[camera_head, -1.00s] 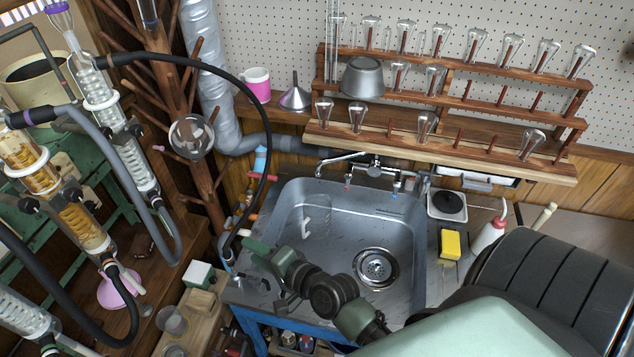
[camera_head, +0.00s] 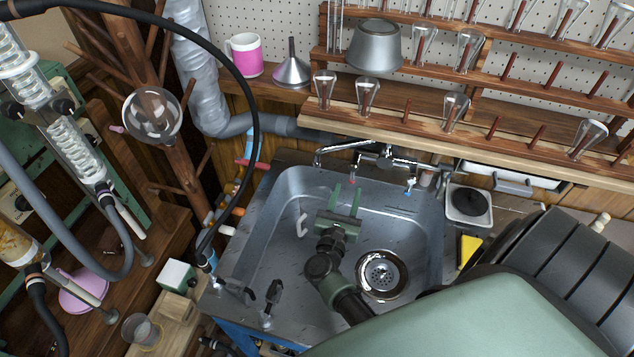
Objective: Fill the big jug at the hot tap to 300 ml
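My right gripper (camera_head: 346,194) is over the sink (camera_head: 277,215). Its two green fingers are apart, with nothing seen between them, and point toward the back wall. The mixer tap (camera_head: 372,160) is at the sink's back edge, just beyond the fingers. It has a red-marked part (camera_head: 352,180) on the left and a blue-marked part (camera_head: 408,191) on the right. A pale curved piece like a handle (camera_head: 302,225) shows in the left of the sink; I cannot tell whether it belongs to a clear jug. No big jug shows clearly. My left gripper is out of view.
The drain (camera_head: 381,275) is right of my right wrist. A grey metal pot (camera_head: 375,48), funnel (camera_head: 292,68) and pink mug (camera_head: 244,55) stand behind the sink. Glassware and a black hose (camera_head: 255,110) crowd the left. A yellow sponge (camera_head: 469,249) lies to the right.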

